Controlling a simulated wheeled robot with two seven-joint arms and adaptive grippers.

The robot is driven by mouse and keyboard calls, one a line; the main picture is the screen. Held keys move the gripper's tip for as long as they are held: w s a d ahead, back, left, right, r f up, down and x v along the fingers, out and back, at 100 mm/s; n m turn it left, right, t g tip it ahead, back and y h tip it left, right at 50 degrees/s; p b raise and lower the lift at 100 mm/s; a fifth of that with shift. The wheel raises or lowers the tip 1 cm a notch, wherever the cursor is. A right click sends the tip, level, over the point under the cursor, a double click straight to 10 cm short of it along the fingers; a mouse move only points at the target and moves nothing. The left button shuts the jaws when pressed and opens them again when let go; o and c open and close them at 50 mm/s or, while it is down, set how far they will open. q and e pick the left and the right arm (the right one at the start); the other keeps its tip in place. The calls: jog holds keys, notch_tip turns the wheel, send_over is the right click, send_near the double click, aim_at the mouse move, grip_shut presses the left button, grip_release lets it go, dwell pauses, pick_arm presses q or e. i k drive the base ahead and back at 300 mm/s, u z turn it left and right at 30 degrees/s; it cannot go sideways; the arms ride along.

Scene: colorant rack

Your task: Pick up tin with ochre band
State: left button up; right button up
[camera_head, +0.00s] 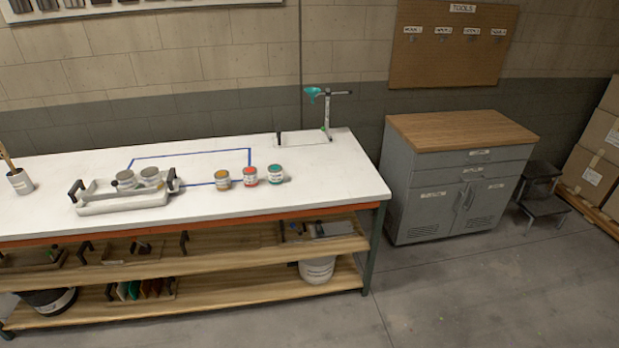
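The tin with the ochre band (222,181) stands upright on the white workbench top (330,178), leftmost in a row of three tins. Right of it stand a tin with a red-orange band (249,177) and a tin with a teal band (275,175). The ochre tin stands right of the white tray and near the lower part of a blue tape outline (190,153). Neither of my grippers is in view.
A white tray (122,204) with black handles holds two pale tins. A small stand with a teal item (326,112) is at the bench's back right. Shelves below hold a white bucket (317,271). A grey cabinet (450,195) stands right; floor in front is clear.

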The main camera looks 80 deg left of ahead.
aim_at(222, 177)
jog(key=i, duration=1)
jog(key=u, duration=3.5)
jog(key=k, duration=0.5)
jog(key=u, duration=2.15)
jog(key=i, duration=1.7)
jog(key=z, duration=0.95)
